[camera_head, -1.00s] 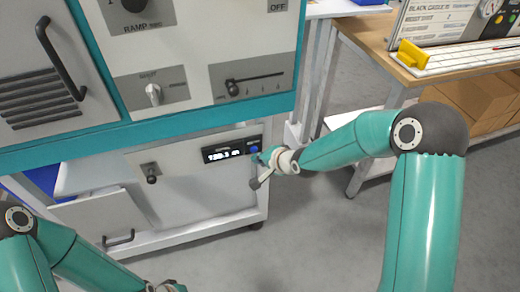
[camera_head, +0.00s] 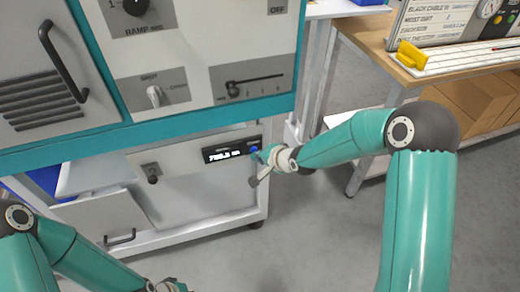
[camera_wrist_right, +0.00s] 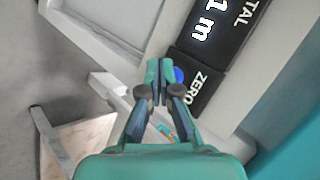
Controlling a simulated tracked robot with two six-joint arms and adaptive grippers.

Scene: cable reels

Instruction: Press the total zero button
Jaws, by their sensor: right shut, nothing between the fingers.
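The zero button is a blue round button (camera_head: 254,149) on the lower panel of the machine, just right of the lit display (camera_head: 223,154). In the right wrist view the blue button (camera_wrist_right: 178,75) shows partly behind my fingertips, beside the word ZERO on a dark plate (camera_wrist_right: 196,82). My right gripper (camera_head: 262,155) is shut and empty, with its tips very close to the button; it also shows in the right wrist view (camera_wrist_right: 159,70). I cannot tell whether the tips touch the button. My left arm is at the lower left of the head view; its gripper is mostly cut off.
A small black knob (camera_head: 152,179) sits left of the display. A wooden table (camera_head: 420,74) with a yellow object (camera_head: 411,56) and signs stands at the right. The grey floor is clear below.

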